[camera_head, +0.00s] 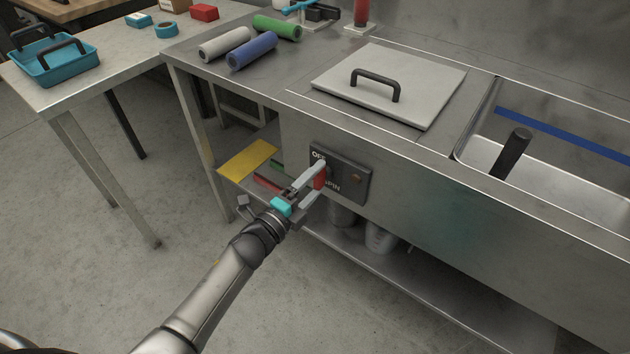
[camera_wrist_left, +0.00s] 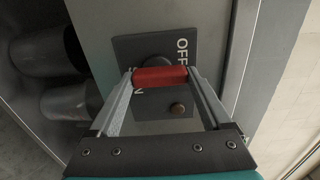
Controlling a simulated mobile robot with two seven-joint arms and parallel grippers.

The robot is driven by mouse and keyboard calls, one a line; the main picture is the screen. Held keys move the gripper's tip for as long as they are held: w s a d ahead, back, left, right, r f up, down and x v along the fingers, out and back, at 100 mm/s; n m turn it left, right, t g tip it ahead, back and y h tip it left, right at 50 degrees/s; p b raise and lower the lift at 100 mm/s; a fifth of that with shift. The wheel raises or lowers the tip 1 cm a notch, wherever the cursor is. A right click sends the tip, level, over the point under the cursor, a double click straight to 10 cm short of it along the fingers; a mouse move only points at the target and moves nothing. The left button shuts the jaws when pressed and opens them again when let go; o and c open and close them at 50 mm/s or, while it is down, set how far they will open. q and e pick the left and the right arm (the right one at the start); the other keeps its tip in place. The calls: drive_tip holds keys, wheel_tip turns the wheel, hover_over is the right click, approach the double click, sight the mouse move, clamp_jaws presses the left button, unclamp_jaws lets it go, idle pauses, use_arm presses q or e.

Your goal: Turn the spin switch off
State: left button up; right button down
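The spin switch has a red handle (camera_head: 320,179) on a dark panel (camera_head: 352,172) on the front of the steel unit. The panel reads OFF at its upper left and SPIN lower down. My left gripper (camera_head: 314,184) is at the switch with a finger on either side of the handle. In the left wrist view, the red handle (camera_wrist_left: 159,77) spans the gap between the fingertips of the left gripper (camera_wrist_left: 160,76), which appear to touch its ends. The fingers cover part of the SPIN label. My right gripper is not in view.
Above the panel are a grey lid (camera_head: 390,85) with a black handle and an open basin (camera_head: 560,150). Colored rolls (camera_head: 252,50) lie on the counter. Below are a shelf (camera_head: 420,285) with grey containers (camera_head: 380,238) and a yellow sheet (camera_head: 247,160). A side table holds a teal tray (camera_head: 55,65).

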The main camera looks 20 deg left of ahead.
use_arm(q)
drive_tip(key=shift+o, duration=1.3)
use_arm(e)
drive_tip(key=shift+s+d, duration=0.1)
use_arm(q)
drive_tip(key=shift+s+a, duration=0.1)
drive_tip(key=shift+s, duration=0.15)
drive_tip(key=p+v, duration=0.3)
drive_tip(key=v, duration=1.1)
drive_tip(key=shift+s+a, duration=0.15)
drive_tip(key=shift+s, duration=0.2)
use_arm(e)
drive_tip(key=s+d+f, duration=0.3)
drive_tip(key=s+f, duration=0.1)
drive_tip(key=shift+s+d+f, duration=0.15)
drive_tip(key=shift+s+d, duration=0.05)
